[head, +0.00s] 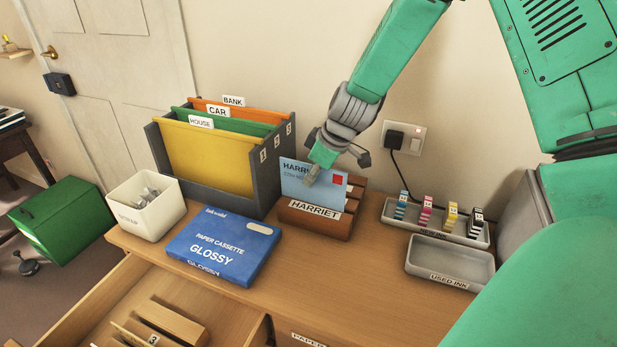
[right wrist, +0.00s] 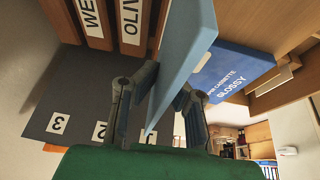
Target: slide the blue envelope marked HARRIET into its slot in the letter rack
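The light blue envelope (head: 300,184) marked HARRIET, with a red stamp, stands nearly upright at the wooden letter rack (head: 340,226). Its lower edge meets or passes behind the front panel labelled HARRIET; how deep it sits is hidden. My right gripper (head: 314,174) is at the envelope's upper part, one finger in front of its face. In the right wrist view the envelope (right wrist: 184,45) runs between the two fingers (right wrist: 164,88), which appear to close on it. That view also shows rack dividers (right wrist: 96,42) with partly visible labels. My left gripper is not in view.
A grey file holder (head: 217,190) with BANK, CAR and HOUSE folders stands close left of the rack. A blue paper cassette box (head: 222,247) lies in front of it. An ink tray (head: 440,229) and USED INK tray (head: 450,262) are on the right. Bare desk lies in front.

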